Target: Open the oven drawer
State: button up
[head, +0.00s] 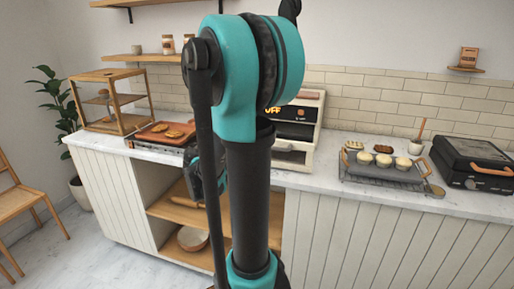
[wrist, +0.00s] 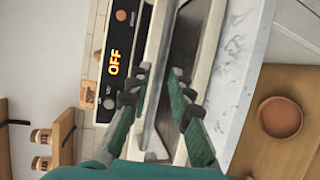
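The oven (head: 290,150) is a cream box on the counter, with a black control panel (head: 294,113) at its top; my arm hides its left part. In the wrist view the picture is turned sideways, and the panel (wrist: 114,60) reads OFF in orange. Beside the panel, the oven's pale front (wrist: 165,25) shows long edges and a dark strip. My gripper (wrist: 161,74) is open in front of it, its two green fingers apart with a pale bar-like part in line between them. I cannot tell whether they touch it. The drawer looks shut.
The marble counter (wrist: 245,40) runs close beside my gripper. A bowl (head: 193,239) is on the shelf below.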

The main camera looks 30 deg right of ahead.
jog(key=v, duration=0.7)
jog(key=shift+a, duration=0.3)
jog(key=s+a+f+m+g+y, duration=0.1)
jog(key=s+a+f+y, duration=0.15)
jog(key=f, duration=0.45)
jog(key=s+a+f+m+y, duration=0.1)
jog(key=s+f+y, duration=0.25)
jog(key=f, duration=0.25)
jog(key=s+a+f+m+y, duration=0.1)
jog(key=s+a+f+y, duration=0.1)
jog(key=a+f+y, duration=0.2)
jog(key=s+a+f+m+y, duration=0.1)
jog(key=s+a+f+y, duration=0.2)
jog(key=a, duration=0.6)
jog(key=shift+s+a+f+y, duration=0.2)
jog(key=shift+a+f+y, duration=0.3)
jog(key=shift+y, duration=0.6)
jog(key=shift+d, duration=0.15)
